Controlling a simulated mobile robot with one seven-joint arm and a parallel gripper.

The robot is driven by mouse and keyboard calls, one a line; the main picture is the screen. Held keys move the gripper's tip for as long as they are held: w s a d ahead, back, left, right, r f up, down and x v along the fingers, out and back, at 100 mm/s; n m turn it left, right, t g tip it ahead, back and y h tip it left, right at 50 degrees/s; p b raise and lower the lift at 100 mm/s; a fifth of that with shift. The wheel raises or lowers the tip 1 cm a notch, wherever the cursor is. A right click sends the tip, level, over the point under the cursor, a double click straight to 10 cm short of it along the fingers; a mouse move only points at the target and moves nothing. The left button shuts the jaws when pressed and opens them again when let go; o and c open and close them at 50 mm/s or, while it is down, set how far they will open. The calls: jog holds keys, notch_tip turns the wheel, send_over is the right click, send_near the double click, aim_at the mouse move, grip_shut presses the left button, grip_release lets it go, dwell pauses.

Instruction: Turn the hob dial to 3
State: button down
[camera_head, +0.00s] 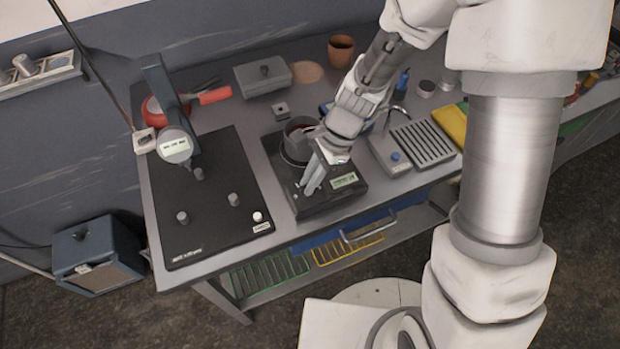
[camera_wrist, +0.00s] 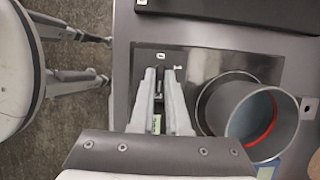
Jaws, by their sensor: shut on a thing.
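The black hob (camera_head: 324,207) stands near the front of the bench, with a small lit display (camera_head: 343,181) on its front right whose text is too small to read. My gripper (camera_head: 309,187) points down at the front left of the hob. In the wrist view my gripper (camera_wrist: 160,76) is shut on the dial, which is mostly hidden between the fingertips. Pale marks show just beyond the fingertips; the dial's setting cannot be read.
A black board (camera_head: 205,225) with several small knobs lies to the left of the hob. A grey device with a slotted plate (camera_head: 424,143) stands to the right. A grey lidded box (camera_head: 263,76), a red-handled tool (camera_head: 214,96) and a brown pot (camera_head: 341,50) are behind.

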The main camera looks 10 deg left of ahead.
jog(key=c, duration=0.9)
grip_release()
jog(key=shift+r, duration=0.1)
jog(key=p+v, duration=0.1)
jog(key=v, duration=1.6)
jog(key=shift+w+d+r, duration=0.1)
jog(key=shift+d+r, duration=0.05)
jog(key=s+d+r+n+t+h, duration=0.3)
jog(key=s+d+r+n+t, duration=0.4)
jog(key=s+d+r+n, duration=0.3)
jog(key=s+d+n, duration=0.1)
jog(key=s+d, duration=0.1)
jog(key=d, duration=0.1)
jog(key=shift+d+r+n+t+h, duration=0.35)
jog(key=shift+d+n+t+h, duration=0.05)
